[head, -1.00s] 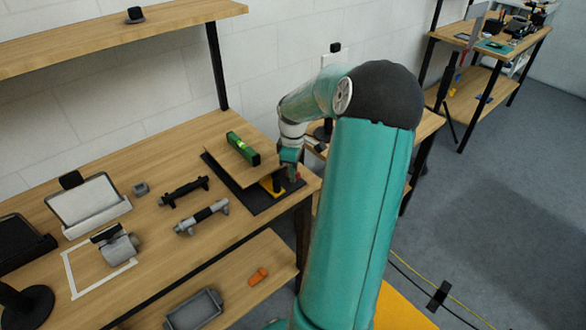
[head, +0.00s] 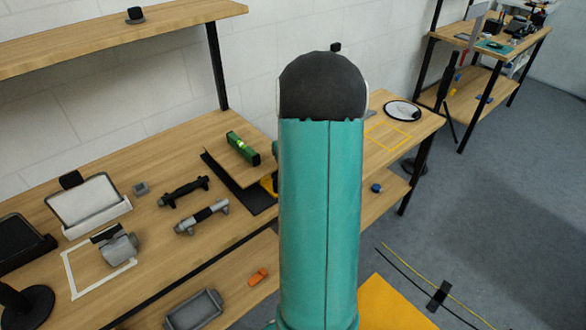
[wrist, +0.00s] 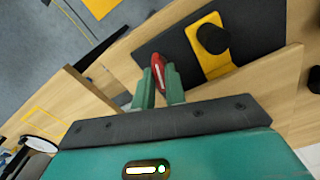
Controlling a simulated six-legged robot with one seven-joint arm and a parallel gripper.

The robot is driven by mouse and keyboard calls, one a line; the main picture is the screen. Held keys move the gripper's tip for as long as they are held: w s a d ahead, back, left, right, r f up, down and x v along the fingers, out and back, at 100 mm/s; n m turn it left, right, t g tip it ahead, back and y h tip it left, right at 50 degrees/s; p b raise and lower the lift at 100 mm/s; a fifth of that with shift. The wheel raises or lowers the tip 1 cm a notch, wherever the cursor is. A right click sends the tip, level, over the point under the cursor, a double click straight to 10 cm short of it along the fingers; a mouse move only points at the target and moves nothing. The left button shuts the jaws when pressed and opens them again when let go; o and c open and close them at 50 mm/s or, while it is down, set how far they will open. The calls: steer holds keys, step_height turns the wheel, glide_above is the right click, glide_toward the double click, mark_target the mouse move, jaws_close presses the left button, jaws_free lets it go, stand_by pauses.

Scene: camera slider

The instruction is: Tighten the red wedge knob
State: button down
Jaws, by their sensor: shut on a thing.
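The red wedge knob (wrist: 158,66) shows in the wrist view, between the two teal fingers of my gripper (wrist: 160,77). My gripper is shut on it, and the fingers hide part of its sides. Right of it a yellow bracket (wrist: 207,62) with a round black knob (wrist: 213,39) lies on a black mat (wrist: 165,44). In the head view my arm hides the red knob and my gripper. Only a bit of the yellow bracket (head: 267,184) shows beside my arm.
A green level (head: 243,148) lies on a tilted wooden board (head: 222,155) beside the knob. A black slider part (head: 184,192) and a grey one (head: 202,217) lie on the bench left of the mat. A white reflector disc (head: 402,111) lies on the bench at right.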

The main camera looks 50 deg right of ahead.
steer(key=shift+m, duration=1.2)
steer(key=c, duration=1.4)
jaws_free()
steer(key=shift+c, duration=0.2)
step_height(320, 180, up, 14)
steer(key=shift+f, duration=0.1)
